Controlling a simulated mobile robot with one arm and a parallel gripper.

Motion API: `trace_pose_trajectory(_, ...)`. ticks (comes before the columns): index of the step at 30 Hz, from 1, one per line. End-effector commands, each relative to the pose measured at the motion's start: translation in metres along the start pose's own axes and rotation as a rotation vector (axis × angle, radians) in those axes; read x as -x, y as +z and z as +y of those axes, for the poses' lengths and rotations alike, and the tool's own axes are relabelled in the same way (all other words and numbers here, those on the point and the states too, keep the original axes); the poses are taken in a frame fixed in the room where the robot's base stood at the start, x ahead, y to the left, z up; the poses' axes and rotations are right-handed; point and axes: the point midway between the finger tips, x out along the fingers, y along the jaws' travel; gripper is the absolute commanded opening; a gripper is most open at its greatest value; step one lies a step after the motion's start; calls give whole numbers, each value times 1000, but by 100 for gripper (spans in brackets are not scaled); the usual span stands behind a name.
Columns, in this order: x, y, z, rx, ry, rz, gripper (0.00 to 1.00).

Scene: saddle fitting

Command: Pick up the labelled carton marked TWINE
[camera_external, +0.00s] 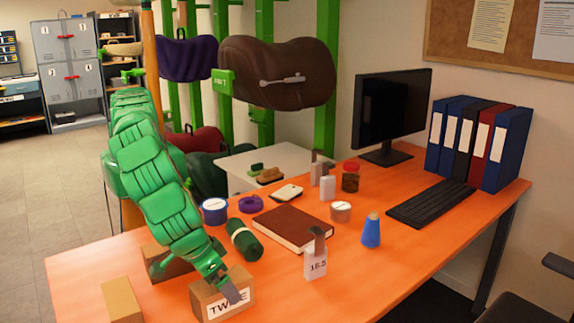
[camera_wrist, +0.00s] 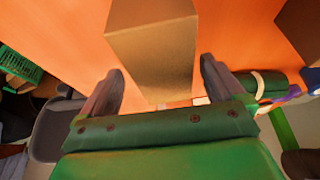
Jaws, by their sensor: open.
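The carton marked TWINE (camera_external: 204,296) is a brown box with a white label, standing on the orange desk near its front edge in the external view. My gripper (camera_external: 231,290) is over the label side of it, and its fingers cover part of the lettering. In the wrist view a tan carton (camera_wrist: 150,45) lies ahead between the two spread fingers of my gripper (camera_wrist: 160,72). No lettering shows on it there, but its position fits the TWINE carton. The gripper is open. I cannot tell whether a finger touches the carton.
A plain tan carton (camera_external: 122,300) stands to the left, and another carton (camera_external: 170,264) is partly behind my arm. Desk (camera_external: 385,283) is clear farther right.

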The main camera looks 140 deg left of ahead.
Motion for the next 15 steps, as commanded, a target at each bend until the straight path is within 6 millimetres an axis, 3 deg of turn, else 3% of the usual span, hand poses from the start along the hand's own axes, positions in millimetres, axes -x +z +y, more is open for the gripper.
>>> trace_pose_trajectory(7, -32, 2, -5, -1, -6, 1, 96)
trace_pose_trajectory(15, -35, 3, -4, -1, -2, 0, 96)
